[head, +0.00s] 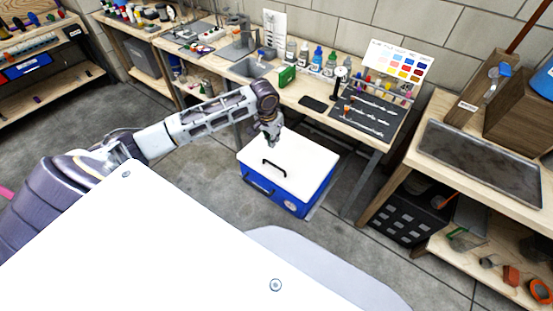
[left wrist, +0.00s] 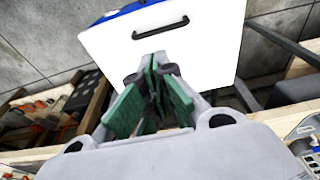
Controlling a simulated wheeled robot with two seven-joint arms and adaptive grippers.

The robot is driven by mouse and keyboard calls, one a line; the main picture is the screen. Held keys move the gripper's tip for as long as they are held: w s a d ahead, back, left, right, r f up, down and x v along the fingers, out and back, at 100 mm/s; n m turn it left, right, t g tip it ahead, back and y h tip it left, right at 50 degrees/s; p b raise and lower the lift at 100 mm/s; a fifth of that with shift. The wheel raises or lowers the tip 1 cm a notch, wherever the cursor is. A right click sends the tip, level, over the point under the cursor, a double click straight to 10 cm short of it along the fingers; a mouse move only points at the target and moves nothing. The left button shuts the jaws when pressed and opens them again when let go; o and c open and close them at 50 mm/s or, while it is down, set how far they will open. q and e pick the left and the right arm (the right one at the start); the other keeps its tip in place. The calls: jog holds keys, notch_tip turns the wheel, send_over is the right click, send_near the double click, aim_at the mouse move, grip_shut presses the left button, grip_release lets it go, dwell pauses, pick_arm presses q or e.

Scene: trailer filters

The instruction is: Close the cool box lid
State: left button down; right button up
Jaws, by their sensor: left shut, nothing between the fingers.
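The cool box (head: 271,194) is blue with a white lid (head: 300,160) and stands on the floor in front of the workbench. The lid lies flat over the box and looks shut, with a black handle (head: 275,168) on top. The left wrist view also shows the white lid (left wrist: 205,50) and its black handle (left wrist: 160,27). My left gripper (head: 273,140) is over the far edge of the lid, fingers pointing down, shut and empty. I cannot tell whether its fingertips (left wrist: 153,62) touch the lid. My right gripper is not in view.
The workbench (head: 325,108) with bottles and a colour chart stands behind the box. A shelf unit (head: 400,165) with a metal tray (head: 480,160) and a black crate (head: 410,215) is to the right. Concrete floor (head: 205,200) is clear left of the box.

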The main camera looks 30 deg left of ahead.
pick_arm(q)
jog(key=shift+s+a, duration=0.1)
jog(key=shift+s, duration=0.1)
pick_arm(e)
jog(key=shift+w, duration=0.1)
pick_arm(q)
jog(key=shift+f, duration=0.2)
jog(key=f, duration=0.4)
jog(key=w+f, duration=0.1)
jog(key=f, duration=0.4)
jog(key=w+f, duration=0.1)
jog(key=f, duration=0.3)
jog(key=shift+w+f, duration=0.1)
jog(key=shift+f, duration=0.15)
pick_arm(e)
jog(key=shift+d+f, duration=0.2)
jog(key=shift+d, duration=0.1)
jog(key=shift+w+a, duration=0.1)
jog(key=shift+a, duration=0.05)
